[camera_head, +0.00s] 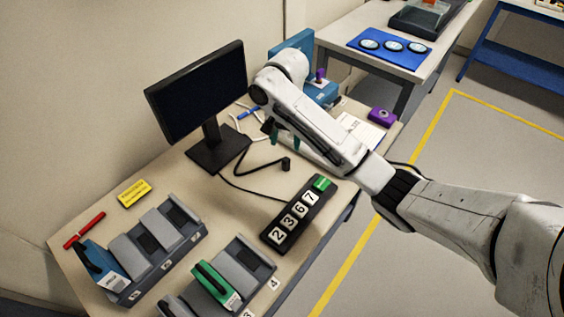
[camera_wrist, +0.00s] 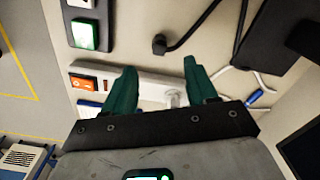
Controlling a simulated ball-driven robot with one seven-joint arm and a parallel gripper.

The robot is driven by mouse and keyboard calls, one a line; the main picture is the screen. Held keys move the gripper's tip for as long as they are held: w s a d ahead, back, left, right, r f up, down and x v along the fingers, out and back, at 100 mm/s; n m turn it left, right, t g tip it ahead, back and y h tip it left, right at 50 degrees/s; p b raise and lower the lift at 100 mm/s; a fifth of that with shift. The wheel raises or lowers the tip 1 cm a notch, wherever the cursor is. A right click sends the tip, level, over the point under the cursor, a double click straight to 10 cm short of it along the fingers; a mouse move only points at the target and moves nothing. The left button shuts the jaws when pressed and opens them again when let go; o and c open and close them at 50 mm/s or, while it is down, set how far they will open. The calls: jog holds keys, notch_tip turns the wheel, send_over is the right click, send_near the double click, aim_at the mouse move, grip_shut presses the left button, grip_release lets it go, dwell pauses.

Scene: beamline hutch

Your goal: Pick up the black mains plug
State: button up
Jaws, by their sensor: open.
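The black mains plug (camera_head: 286,164) lies on the bench at the end of a black cable, right of the monitor's base. In the wrist view the plug (camera_wrist: 159,44) shows beyond and between my gripper's fingertips, apart from them. My gripper (camera_wrist: 160,68) is open and empty, its two green fingers spread above a white power strip (camera_wrist: 146,78). The strip has an orange switch (camera_wrist: 84,82), and a pale plug (camera_wrist: 178,98) appears seated in it. In the head view my arm hides most of the strip and part of the gripper.
A monitor (camera_head: 198,95) stands behind the plug. A black number panel (camera_head: 297,215) with a green button lies in front of it. Grey cradles (camera_head: 160,243) fill the bench's front left. White cables and a blue-handled item (camera_head: 248,113) lie behind my gripper. A purple box (camera_head: 382,117) sits right.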

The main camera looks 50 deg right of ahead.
aim_at(286, 159)
notch_tip(286, 159, down, 4)
jog(key=shift+b, duration=0.35)
jog(key=shift+d+f, duration=0.15)
jog(key=shift+f, duration=1.3)
jog(key=shift+d+f, duration=0.1)
jog(key=shift+f, duration=1.35)
jog(key=shift+c, duration=0.4)
grip_shut()
